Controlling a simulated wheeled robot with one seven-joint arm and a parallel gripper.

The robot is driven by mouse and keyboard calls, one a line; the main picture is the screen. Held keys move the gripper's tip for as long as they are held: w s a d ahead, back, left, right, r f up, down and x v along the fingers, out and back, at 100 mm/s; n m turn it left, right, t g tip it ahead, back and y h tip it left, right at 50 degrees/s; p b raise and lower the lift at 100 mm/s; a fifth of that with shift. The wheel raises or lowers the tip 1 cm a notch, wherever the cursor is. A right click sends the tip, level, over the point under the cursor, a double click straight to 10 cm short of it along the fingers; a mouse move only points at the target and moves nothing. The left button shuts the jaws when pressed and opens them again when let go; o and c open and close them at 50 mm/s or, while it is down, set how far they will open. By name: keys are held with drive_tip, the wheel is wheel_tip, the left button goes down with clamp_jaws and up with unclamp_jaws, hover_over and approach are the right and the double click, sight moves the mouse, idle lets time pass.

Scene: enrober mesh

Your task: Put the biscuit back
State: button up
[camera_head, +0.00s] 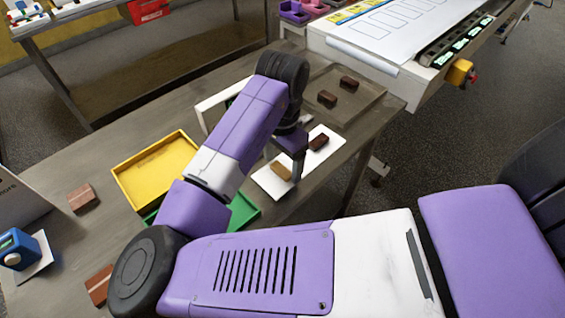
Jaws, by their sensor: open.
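A tan biscuit (281,171) lies on a white sheet (268,183) on the metal table. A dark brown, chocolate-coloured piece (319,142) lies on the same sheet, farther back and right. Two more brown pieces, one nearer (327,98) and one farther (349,83), lie on a flat tray-like surface (372,98) at the table's far right. My gripper (294,168) points down over the sheet, between the tan biscuit and the dark piece. It is open, with nothing visibly held. The arm hides part of the sheet and a white frame behind it.
A yellow tray (128,188) stands left of my arm, with a green tray (246,213) partly hidden below it. Reddish-brown blocks (82,198) and a blue device (18,250) are at the left. A white-topped conveyor-like unit (390,40) stands behind on the right.

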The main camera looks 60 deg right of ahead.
wheel_tip(320, 180, up, 11)
drive_tip(key=s+d+r+n+h, duration=0.1)
drive_tip(key=d+r+n+h, duration=0.15)
drive_tip(key=d+h, duration=0.5)
drive_tip(key=s+d+r+n+h, duration=0.2)
drive_tip(key=d+r+h, duration=0.15)
drive_tip(key=d, duration=0.75)
drive_tip(key=n+t+y, duration=0.5)
drive_tip(key=n+t, duration=1)
drive_tip(key=n, duration=0.4)
hover_over(279, 171)
wheel_tip(279, 171, down, 10)
drive_tip(key=shift+f, duration=0.1)
drive_tip(key=s+a+f+m+y, duration=0.2)
drive_tip(key=s+a+y, duration=0.4)
drive_tip(key=s+a, duration=1.2)
drive_tip(key=shift+s+f, duration=0.25)
drive_tip(key=shift+s, duration=0.15)
